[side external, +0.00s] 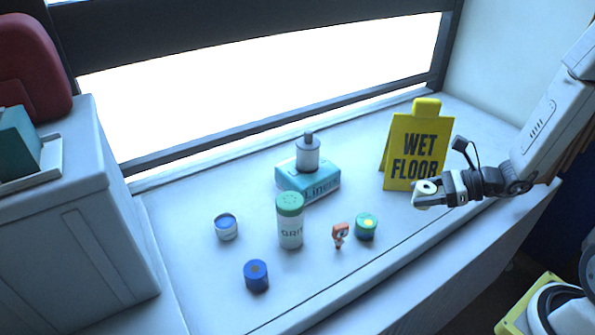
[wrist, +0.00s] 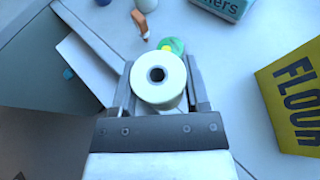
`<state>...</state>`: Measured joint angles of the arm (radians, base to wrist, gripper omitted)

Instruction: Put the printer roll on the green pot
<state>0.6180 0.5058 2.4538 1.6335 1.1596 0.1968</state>
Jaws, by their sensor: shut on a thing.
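The printer roll (side external: 424,188) is white with a dark core hole. My gripper (side external: 432,191) is shut on it and holds it in the air in front of the wet floor sign, at the right of the side view. In the wrist view the roll (wrist: 158,80) sits between the two fingers (wrist: 159,92). The green pot (side external: 366,226) is a small round pot with a green top and a yellow centre, standing on the white bench left of and below my gripper. In the wrist view the green pot (wrist: 171,46) is partly hidden behind the roll.
An orange item (side external: 340,235) stands close left of the green pot. A green-lidded grit container (side external: 290,222), a blue pot (side external: 256,276), a white-and-blue pot (side external: 226,227) and a teal liners box (side external: 321,183) with a grey bottle are further left. The yellow sign (side external: 404,150) stands behind my gripper.

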